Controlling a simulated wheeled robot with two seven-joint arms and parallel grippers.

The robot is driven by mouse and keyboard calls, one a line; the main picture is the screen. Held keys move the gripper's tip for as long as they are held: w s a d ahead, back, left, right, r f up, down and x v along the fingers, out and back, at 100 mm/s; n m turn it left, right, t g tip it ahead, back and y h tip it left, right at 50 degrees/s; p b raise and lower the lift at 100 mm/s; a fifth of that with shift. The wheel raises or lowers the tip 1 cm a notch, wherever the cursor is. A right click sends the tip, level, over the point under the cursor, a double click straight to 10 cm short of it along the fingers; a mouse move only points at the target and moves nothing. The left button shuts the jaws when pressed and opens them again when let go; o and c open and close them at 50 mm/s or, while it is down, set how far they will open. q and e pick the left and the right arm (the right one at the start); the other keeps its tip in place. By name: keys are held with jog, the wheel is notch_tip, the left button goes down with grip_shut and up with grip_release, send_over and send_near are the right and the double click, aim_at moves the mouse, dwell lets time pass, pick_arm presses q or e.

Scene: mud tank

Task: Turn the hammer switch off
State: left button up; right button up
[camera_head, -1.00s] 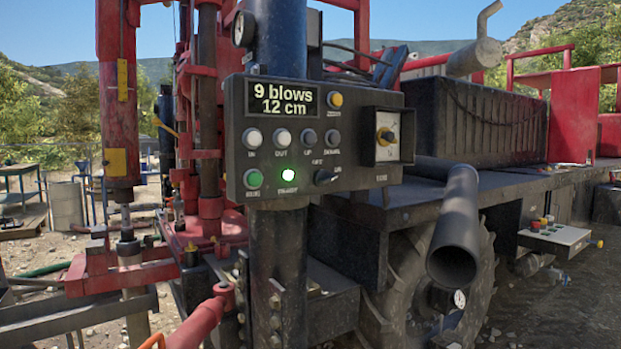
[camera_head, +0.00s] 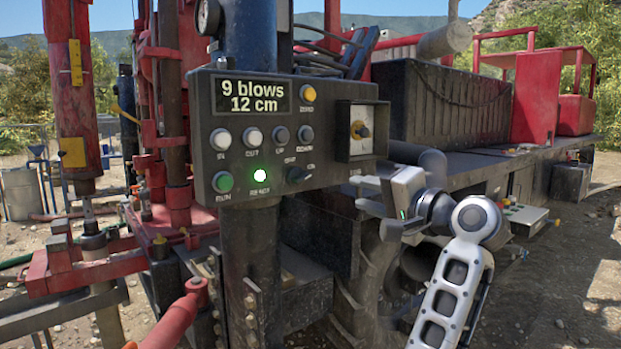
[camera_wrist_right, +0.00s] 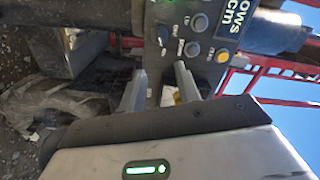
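The hammer switch appears to be the dark rotary knob (camera_head: 298,174) at the lower right of the control panel, with OFF marked above and ON to its right. Its handle seems to point toward ON. It also shows near the panel's edge in the right wrist view (camera_wrist_right: 163,36). My right gripper (camera_head: 368,197) is to the right of and below the knob, apart from it. In the right wrist view its two fingers are spread with nothing gripped. My left gripper is not in view.
The control panel (camera_head: 205,108) reads "9 blows 12 cm" and has several round buttons and a lit green lamp (camera_head: 260,176). A red pipe (camera_head: 175,318) is at the lower left.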

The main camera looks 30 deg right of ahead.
aim_at(306, 179)
jog(key=w+p, duration=0.1)
jog(key=w, duration=0.4)
jog(key=w+a+p, duration=0.1)
jog(key=w, duration=0.4)
jog(key=w+p, duration=0.1)
jog(key=w, duration=0.4)
jog(key=shift+w+a, duration=0.15)
jog(key=shift+w, duration=0.2)
jog(key=shift+c, duration=0.3)
grip_shut()
